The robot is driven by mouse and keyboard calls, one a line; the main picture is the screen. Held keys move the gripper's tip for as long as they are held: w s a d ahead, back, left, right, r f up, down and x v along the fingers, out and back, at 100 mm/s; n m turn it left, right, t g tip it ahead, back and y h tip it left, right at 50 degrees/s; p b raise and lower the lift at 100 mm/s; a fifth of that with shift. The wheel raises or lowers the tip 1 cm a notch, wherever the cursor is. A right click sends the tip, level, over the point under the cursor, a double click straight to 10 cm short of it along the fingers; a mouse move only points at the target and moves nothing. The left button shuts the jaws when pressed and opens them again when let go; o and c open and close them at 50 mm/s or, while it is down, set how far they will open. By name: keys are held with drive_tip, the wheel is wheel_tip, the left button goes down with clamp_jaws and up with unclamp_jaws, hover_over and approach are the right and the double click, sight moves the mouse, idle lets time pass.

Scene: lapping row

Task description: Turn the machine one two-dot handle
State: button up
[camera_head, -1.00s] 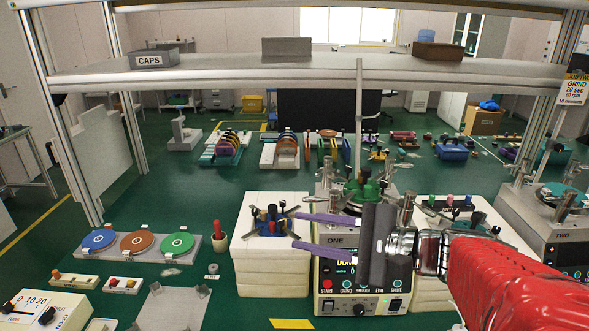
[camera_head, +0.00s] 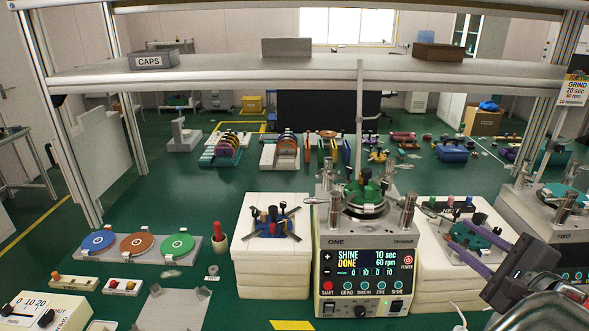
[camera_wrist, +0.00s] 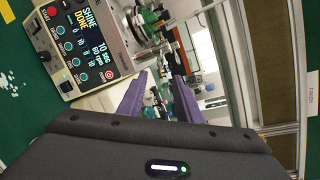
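Machine one (camera_head: 365,250) stands upright in the middle of the head view, and its screen (camera_head: 366,261) reads SHINE, DONE, 10 sec, 60 rpm. It also shows tilted at the upper left of the wrist view (camera_wrist: 85,45). Metal posts stand at its top corners, one at the front right (camera_head: 407,211). A green part (camera_head: 366,190) sits on top. The dots on any handle are too small to tell. My gripper (camera_head: 449,239), with purple fingers, is open and empty to the right of machine one, apart from it; its fingers also show in the wrist view (camera_wrist: 160,82).
White blocks flank machine one; the left one (camera_head: 262,250) carries a blue part with arms (camera_head: 270,225). A small rack (camera_head: 446,206) stands to the right. Machine two (camera_head: 560,230) is at the far right. A shelf (camera_head: 300,72) crosses above. Green floor behind is partly clear.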

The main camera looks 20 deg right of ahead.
sight(433, 217)
drive_tip(key=shift+w, duration=0.2)
drive_tip(key=shift+x, duration=6.8)
drive_tip(key=shift+s+a+f, duration=0.1)
drive_tip(key=shift+c, duration=0.3)
clamp_jaws()
